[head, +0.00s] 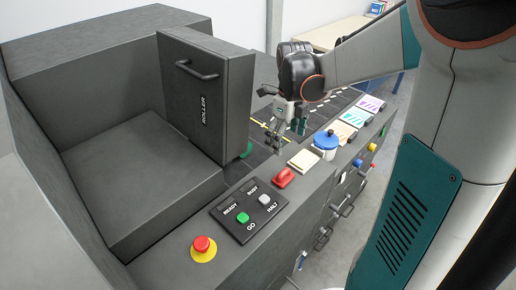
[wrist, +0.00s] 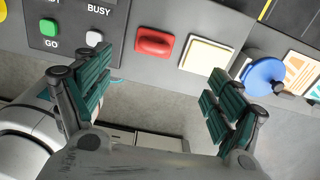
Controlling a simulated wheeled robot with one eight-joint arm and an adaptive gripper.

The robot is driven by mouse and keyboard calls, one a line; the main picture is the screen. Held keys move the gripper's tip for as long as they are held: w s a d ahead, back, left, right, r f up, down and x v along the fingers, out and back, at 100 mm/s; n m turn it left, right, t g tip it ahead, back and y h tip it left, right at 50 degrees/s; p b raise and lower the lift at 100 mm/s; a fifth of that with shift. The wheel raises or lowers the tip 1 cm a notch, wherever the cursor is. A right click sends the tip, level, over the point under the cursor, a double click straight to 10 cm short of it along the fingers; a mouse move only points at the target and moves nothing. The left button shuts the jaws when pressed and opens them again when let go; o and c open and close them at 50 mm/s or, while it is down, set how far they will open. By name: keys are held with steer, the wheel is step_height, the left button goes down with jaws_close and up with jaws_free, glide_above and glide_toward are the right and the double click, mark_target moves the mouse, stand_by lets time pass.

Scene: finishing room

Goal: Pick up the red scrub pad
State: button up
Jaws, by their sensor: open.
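The red scrub pad (head: 283,178) lies on the grey ledge of the machine, between the button panel and a cream pad. It also shows in the wrist view (wrist: 154,42), at the upper middle, beyond and between my fingertips. My gripper (head: 287,132) hangs above the ledge area, farther back than the red pad in the head view. In the wrist view my gripper (wrist: 155,90) has its two teal-padded fingers wide apart with nothing between them. The red pad is fully visible and not touched.
A cream square pad (head: 304,159) lies right beside the red pad. A blue-lidded pot (head: 326,141) and printed cards (head: 346,130) stand farther along. The button panel (head: 249,206) and a red emergency button (head: 203,246) are nearer. The upright ROLLER door (head: 208,98) stands left of my gripper.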

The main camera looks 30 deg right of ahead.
mark_target(284, 171)
step_height(284, 171, down, 9)
steer(key=shift+s+r+b, duration=0.15)
steer(key=shift+b, duration=0.6)
steer(key=f, duration=0.2)
steer(key=s+f+b, duration=0.1)
steer(key=f, duration=0.1)
steer(key=shift+a+f, duration=0.1)
steer(key=shift+a, duration=0.05)
steer(key=shift+f, duration=0.5)
steer(key=shift+s, duration=0.1)
steer(key=c, duration=1.3)
